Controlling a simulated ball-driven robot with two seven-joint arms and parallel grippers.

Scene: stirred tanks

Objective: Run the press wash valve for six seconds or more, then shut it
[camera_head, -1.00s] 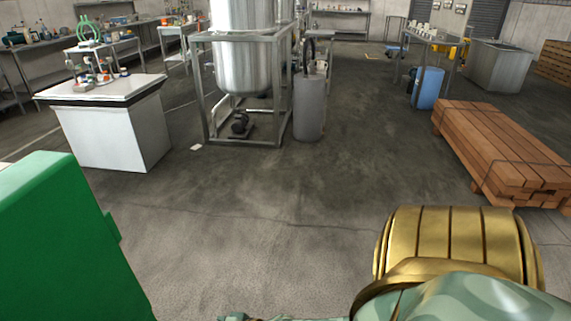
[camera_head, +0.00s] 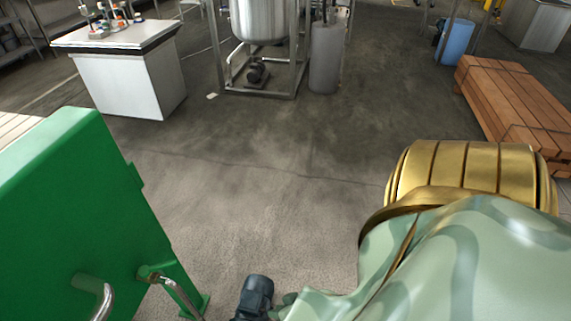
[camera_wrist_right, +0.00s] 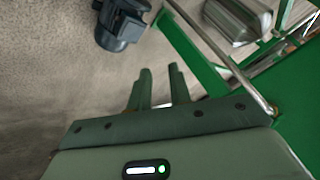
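No wash valve can be made out in either view. A green machine panel (camera_head: 75,205), which may be part of the press, stands at the left of the head view. Bent steel bars (camera_head: 178,292) show at its lower edge. In the wrist view a green frame (camera_wrist_right: 205,75) carries a steel rod (camera_wrist_right: 215,52). My right gripper (camera_wrist_right: 160,78) has its two fingers apart with nothing between them. It points toward the floor beside the green frame, apart from it. In the head view my right arm largely hides it. My left gripper is not in view.
A dark motor-like part (camera_head: 255,297) is near my right gripper; a similar one shows in the wrist view (camera_wrist_right: 122,28). A steel tank (camera_head: 260,20), white cabinet (camera_head: 130,85), grey cylinder (camera_head: 325,60) and timber stack (camera_head: 515,105) stand beyond clear floor.

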